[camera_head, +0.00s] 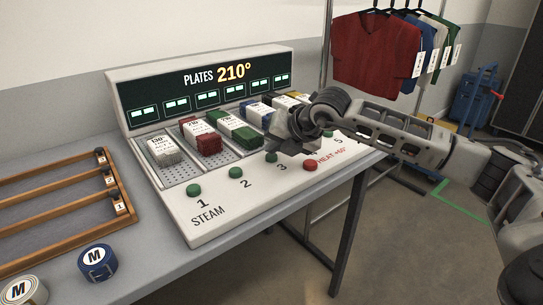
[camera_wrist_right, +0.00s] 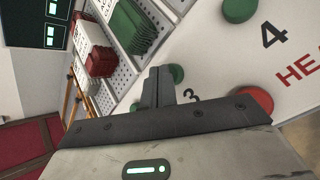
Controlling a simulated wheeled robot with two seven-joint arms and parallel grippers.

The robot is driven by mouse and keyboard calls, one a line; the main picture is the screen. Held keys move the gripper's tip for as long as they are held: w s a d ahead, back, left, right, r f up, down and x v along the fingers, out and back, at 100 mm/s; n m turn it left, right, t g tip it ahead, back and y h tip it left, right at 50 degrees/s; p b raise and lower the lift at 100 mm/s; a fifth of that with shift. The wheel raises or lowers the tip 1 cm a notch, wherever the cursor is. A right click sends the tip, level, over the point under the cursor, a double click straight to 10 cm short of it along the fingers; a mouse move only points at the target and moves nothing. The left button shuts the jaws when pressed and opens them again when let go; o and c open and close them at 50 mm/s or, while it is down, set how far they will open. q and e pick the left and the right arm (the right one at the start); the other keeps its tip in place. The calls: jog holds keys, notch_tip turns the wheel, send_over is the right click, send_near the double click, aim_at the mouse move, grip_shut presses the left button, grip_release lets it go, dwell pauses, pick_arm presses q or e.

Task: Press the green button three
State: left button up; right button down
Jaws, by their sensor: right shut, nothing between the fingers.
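Green button three (camera_head: 271,157) is a small round button on the sloped white panel, beside the printed 3. In the right wrist view the same green button (camera_wrist_right: 176,73) shows partly behind the fingers, with the 3 below it. My right gripper (camera_head: 279,146) is shut and empty, its fingertips right by this button in the head view. In the wrist view its closed fingers (camera_wrist_right: 158,88) overlap the button's edge; I cannot tell whether they touch it. My left gripper is not in view.
Green buttons one (camera_head: 194,190) and two (camera_head: 235,172) lie to the left, and a red button (camera_head: 310,165) to the right. Another green button (camera_wrist_right: 240,8) is by the 4. Folded cloth stacks (camera_head: 202,137) sit behind. A wooden rack (camera_head: 62,210) and tape rolls (camera_head: 97,262) lie left.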

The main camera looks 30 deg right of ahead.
aim_at(275, 157)
jog(key=shift+f+b, duration=0.4)
jog(key=shift+r, duration=0.1)
dwell(0.5)
jog(key=shift+r+p, duration=0.4)
jog(key=shift+r, duration=0.5)
jog(key=shift+r+p, duration=1.4)
jog(key=shift+r, duration=1.1)
